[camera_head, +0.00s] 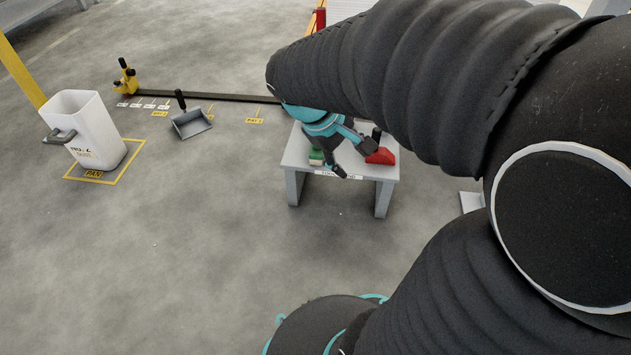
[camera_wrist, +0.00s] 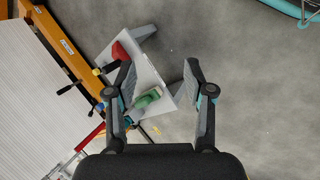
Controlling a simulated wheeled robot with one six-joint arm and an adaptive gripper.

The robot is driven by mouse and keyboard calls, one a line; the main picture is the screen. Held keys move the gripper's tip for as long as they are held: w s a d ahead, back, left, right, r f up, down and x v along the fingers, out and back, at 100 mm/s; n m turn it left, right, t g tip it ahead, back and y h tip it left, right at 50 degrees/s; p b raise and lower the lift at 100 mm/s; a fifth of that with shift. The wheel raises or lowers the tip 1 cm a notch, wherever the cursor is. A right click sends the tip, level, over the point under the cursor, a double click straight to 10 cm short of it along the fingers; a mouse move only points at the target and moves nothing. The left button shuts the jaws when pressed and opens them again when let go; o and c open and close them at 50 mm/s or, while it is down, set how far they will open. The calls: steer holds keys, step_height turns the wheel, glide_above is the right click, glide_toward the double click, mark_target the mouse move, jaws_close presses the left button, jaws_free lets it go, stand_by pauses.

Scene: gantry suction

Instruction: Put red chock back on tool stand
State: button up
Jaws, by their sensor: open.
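The red chock (camera_head: 381,156) rests on the right side of the tool stand (camera_head: 300,156), a small grey table with a label on its front edge. The chock also shows in the wrist view (camera_wrist: 119,51), near one edge of the stand top (camera_wrist: 141,60). My gripper (camera_head: 355,158) is open over the stand, its fingers spread on either side in the wrist view (camera_wrist: 158,72). The chock appears free of the fingers, beyond the left one in the wrist view. My arm hides part of the stand's back in the head view.
A green block (camera_head: 316,157) lies on the stand's left side. A white pan bin (camera_head: 85,130) stands in a yellow floor square at left. A dustpan (camera_head: 190,122) lies near a dark floor rail (camera_head: 205,96) with a yellow stop (camera_head: 127,78). Floor in front is clear.

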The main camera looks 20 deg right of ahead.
steer(key=s+a+r+m+t+y, duration=0.4)
steer(key=s+a, duration=0.4)
steer(key=a, duration=0.2)
steer(key=shift+r+t+y, duration=0.25)
steer(key=shift+t+y, duration=0.45)
steer(key=shift+t, duration=0.1)
steer(key=shift+s, duration=0.1)
step_height(320, 180, up, 5)
steer(key=p, duration=0.5)
